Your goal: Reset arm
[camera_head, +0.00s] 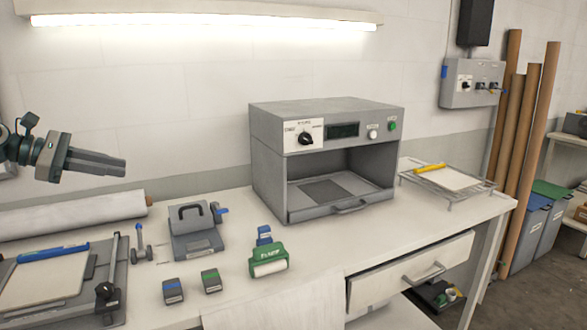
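My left gripper (122,166) reaches in from the left, above the bench and in front of the wall. Its dark grey fingers point right, with nothing seen between them. The fingers overlap from this side, so I cannot tell whether they are open or shut. It is apart from everything on the bench. My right gripper is not in view. The grey press (276,158) stands at the middle of the bench, with its front chamber open and a dark mesh plate inside.
Below my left gripper lie a white roll (75,215), a cutting board (25,309) and a grey handled device (193,233). A drawer (390,285) stands partly open. A wire rack (452,191) is at right.

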